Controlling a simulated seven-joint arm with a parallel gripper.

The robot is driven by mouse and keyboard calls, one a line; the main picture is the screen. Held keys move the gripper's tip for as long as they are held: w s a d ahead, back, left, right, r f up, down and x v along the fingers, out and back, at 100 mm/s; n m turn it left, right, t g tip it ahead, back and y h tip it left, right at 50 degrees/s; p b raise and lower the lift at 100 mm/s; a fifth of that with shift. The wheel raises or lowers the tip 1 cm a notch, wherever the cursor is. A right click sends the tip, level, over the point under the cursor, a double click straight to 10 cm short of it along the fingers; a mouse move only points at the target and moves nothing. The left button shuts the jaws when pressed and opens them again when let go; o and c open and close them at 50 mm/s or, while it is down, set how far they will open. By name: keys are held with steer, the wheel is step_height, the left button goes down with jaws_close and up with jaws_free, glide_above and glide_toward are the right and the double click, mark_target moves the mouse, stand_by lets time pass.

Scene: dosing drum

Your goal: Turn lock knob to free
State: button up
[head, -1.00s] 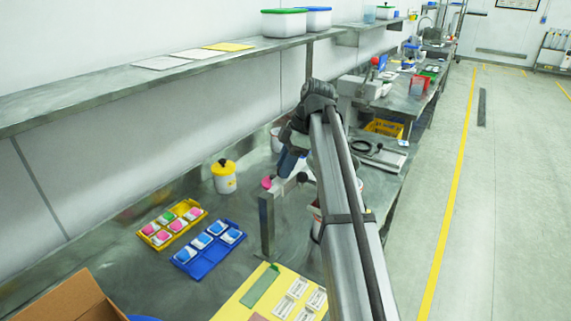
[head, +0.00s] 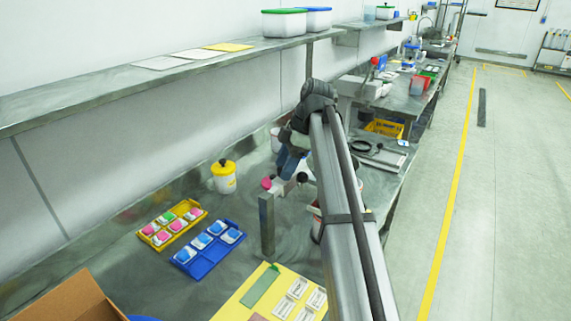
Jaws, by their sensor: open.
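A metal post (head: 266,225) stands on the bench, with a small pink-red knob (head: 267,183) at the left of its top. A dark round knob (head: 302,178) shows at the right of the top. I cannot tell which of them is the lock knob, or its turn position. My gripper (head: 281,186) is open and points down at the post's top, between the two knobs. Its fingertips are small and partly merge with the fitting there, so contact cannot be told. My arm hides what lies behind and to the right.
A white jar with a yellow lid (head: 223,178) stands left of the post. A yellow tray (head: 158,243) and a blue tray (head: 207,262) hold small coloured pieces. A yellow board (head: 236,305) lies in front. A shelf (head: 130,88) runs above the bench; a cardboard box (head: 70,298) is front left.

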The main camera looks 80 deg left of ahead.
steer(key=v, duration=0.7)
steer(key=shift+r, duration=0.25)
steer(key=shift+w, duration=0.15)
